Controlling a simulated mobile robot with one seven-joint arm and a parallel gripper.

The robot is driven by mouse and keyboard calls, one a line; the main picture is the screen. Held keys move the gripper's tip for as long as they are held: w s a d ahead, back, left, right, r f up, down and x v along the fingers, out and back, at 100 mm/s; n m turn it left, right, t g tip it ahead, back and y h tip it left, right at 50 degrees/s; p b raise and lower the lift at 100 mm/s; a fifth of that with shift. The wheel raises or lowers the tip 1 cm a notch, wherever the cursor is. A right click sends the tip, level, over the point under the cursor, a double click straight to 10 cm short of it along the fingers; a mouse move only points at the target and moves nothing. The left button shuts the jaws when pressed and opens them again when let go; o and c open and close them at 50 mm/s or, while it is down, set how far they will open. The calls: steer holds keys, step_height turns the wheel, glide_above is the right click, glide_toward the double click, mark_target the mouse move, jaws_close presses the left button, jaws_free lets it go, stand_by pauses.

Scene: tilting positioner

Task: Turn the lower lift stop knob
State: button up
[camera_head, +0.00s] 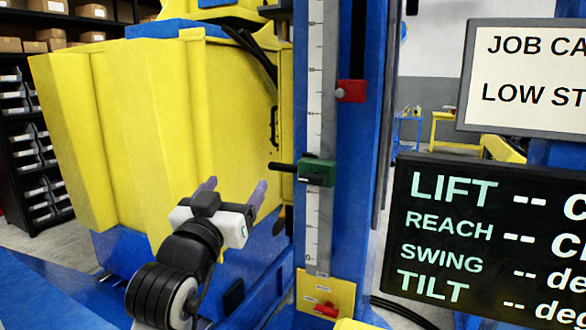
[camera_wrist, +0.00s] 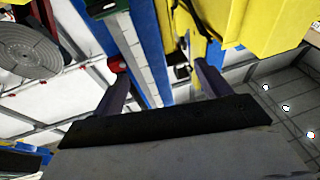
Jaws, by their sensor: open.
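Two stop blocks sit on the scale of the blue column in the head view. The upper is a red block (camera_head: 352,91) with a grey round knob (camera_head: 339,93). The lower is a green block (camera_head: 318,171) with a black knob (camera_head: 282,167) sticking out to the left. My gripper (camera_head: 235,186) is left of the green block and slightly lower, its purple fingers spread and empty, apart from the knob. In the wrist view my gripper (camera_wrist: 160,78) is open with the column between its fingers. A red part (camera_wrist: 117,64) shows by the left finger; I cannot tell which part it is.
A yellow plate (camera_head: 342,290) with a red lever (camera_head: 326,310) is at the column's foot. The large yellow body (camera_head: 130,120) stands behind my gripper. A black readout panel (camera_head: 480,240) and a job card (camera_head: 540,70) are at right. Black cables hang near the column.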

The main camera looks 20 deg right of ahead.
mark_target(311, 181)
steer(key=s+d+f+m+g+h, duration=0.1)
steer(key=d+f+g, duration=0.1)
steer(key=d, duration=0.2)
steer(key=d+f+m+g, duration=0.1)
steer(key=d+f+g, duration=0.1)
steer(key=d+g, duration=0.15)
steer(key=shift+t, duration=0.45)
steer(key=p+x, duration=0.4)
steer(key=x, duration=1)
steer(key=shift+s+d, duration=0.1)
steer(key=shift+d, duration=0.1)
steer(key=c, duration=1)
